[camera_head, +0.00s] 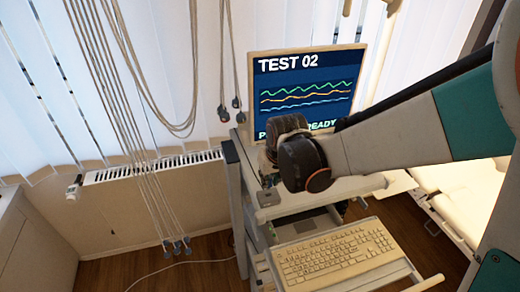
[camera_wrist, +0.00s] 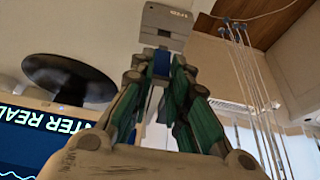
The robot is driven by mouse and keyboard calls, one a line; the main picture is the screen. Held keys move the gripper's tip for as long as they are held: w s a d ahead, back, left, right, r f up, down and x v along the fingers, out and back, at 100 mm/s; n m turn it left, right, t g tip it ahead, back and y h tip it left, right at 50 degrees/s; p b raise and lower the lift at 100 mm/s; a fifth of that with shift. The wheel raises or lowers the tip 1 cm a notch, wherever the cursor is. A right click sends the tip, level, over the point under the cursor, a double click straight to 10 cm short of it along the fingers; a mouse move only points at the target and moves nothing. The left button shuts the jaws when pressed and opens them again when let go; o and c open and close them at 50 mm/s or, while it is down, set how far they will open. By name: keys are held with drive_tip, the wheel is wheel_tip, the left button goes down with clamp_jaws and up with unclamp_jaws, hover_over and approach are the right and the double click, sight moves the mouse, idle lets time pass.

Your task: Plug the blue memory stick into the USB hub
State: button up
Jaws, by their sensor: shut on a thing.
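In the wrist view my gripper (camera_wrist: 160,72) is shut on the blue memory stick (camera_wrist: 162,60), which shows as a small blue strip between the fingertips. A pale grey box with small lettering, which looks like the USB hub (camera_wrist: 167,20), lies straight beyond the fingertips. The stick's far end meets or overlaps the hub's near edge in this view; I cannot tell whether it is in a port. In the head view my wrist hides most of the gripper and the stick, above the left side of the cart top. A small grey block (camera_head: 268,197) shows below it.
A monitor (camera_head: 305,90) stands behind my wrist; its round black base (camera_wrist: 68,78) shows in the wrist view. A keyboard (camera_head: 338,252) lies on the lower shelf. Cables (camera_head: 150,130) hang at the left, before a radiator (camera_head: 150,165). A pale padded surface (camera_head: 460,190) is at the right.

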drive_tip(key=shift+f+b, duration=0.65)
drive_tip(key=shift+f, duration=0.6)
drive_tip(key=shift+s+d+b, duration=0.1)
drive_tip(key=shift+b, duration=0.3)
idle(1.3)
drive_tip(key=shift+f+b, duration=0.55)
drive_tip(key=shift+f, duration=0.05)
drive_tip(key=o, duration=0.8)
drive_tip(key=shift+r, duration=0.15)
